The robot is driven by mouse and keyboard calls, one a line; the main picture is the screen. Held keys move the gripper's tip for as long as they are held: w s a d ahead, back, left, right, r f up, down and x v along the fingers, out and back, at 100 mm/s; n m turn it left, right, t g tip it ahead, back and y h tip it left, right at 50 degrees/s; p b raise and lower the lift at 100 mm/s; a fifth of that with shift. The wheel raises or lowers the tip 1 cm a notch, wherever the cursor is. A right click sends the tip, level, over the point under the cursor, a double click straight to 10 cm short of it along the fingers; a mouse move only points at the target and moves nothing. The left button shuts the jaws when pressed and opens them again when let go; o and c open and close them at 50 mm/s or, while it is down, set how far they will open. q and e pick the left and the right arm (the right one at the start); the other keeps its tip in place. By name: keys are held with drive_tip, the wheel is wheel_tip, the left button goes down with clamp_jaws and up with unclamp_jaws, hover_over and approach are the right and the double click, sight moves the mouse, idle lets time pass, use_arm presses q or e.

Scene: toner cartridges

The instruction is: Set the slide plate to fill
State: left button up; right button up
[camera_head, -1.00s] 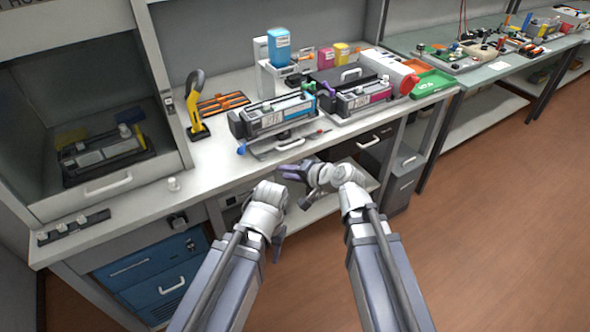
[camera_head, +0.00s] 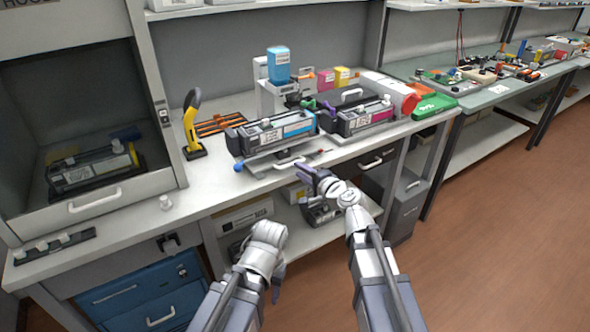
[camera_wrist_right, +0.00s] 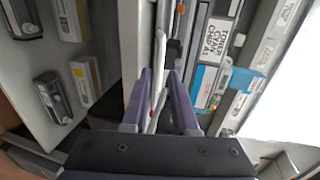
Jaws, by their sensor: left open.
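The slide plate (camera_head: 262,168) is a grey metal plate with a pale handle (camera_head: 290,161) at its front. It lies at the bench's front edge, below the cyan-labelled toner cartridge (camera_head: 275,133). A blue knob (camera_head: 238,164) is at its left end. My right gripper (camera_head: 316,181) is just in front of the bench edge, below and right of the handle. In the right wrist view its purple fingers (camera_wrist_right: 162,75) are apart, with a pale bar showing beyond the gap; contact cannot be told. My left gripper (camera_head: 277,288) hangs low in front of the bench, empty.
A cyan bottle (camera_head: 278,63) stands on a white stand behind the cartridge. A magenta-labelled cartridge (camera_head: 358,118) is to the right. A yellow-handled tool (camera_head: 192,122) stands left, beside the hood. A shelf with boxes lies under the bench. The bench front left of the plate is mostly clear.

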sight(282, 153)
drive_tip(key=x, duration=0.4)
clamp_jaws()
idle(1.4)
